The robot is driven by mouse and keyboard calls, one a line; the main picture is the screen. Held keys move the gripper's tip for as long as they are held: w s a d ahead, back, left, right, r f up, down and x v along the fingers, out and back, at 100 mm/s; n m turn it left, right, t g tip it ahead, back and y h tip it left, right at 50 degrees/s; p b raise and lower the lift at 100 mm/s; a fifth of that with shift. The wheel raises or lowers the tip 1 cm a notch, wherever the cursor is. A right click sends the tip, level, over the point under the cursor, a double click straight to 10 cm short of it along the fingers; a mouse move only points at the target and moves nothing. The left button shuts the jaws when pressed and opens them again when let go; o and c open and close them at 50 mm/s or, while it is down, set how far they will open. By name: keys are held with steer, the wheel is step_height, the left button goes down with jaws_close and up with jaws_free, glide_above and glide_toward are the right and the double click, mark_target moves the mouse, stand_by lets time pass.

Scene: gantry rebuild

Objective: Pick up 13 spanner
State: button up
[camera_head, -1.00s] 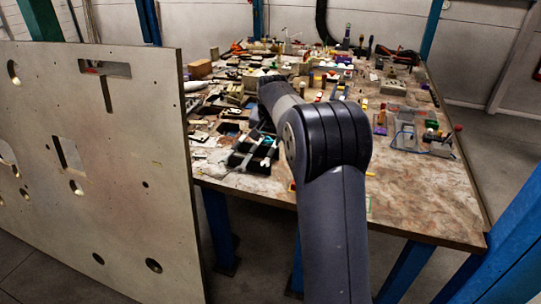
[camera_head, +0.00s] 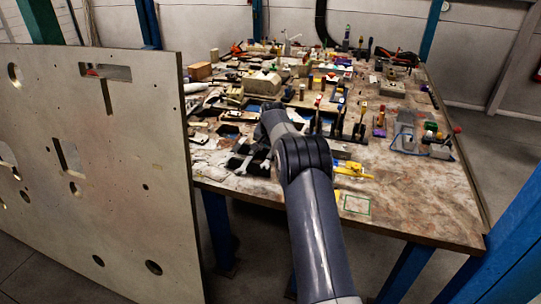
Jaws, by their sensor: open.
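Light grey, spanner-like tools (camera_head: 243,163) lie in a dark patch near the front left edge of the cluttered workbench. They are too small for me to read a size, so I cannot tell which is the 13 spanner. My arm reaches in from the bottom, bends at its dark joint, and its far end is over the bench just right of and behind these tools.
The workbench (camera_head: 430,205) has bare room at its front right, around a green square outline (camera_head: 356,205). A yellow tool (camera_head: 352,170) lies right of my arm. Several upright tools stand behind it. A large holed metal plate (camera_head: 90,210) stands at the left, close to the bench.

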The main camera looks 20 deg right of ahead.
mark_target(269, 156)
steer(key=shift+p+x, duration=0.9)
steer(key=shift+x, duration=1.55)
steer(key=shift+s+d, duration=0.1)
steer(key=shift+d, duration=0.1)
steer(key=shift+c, duration=0.3)
jaws_close()
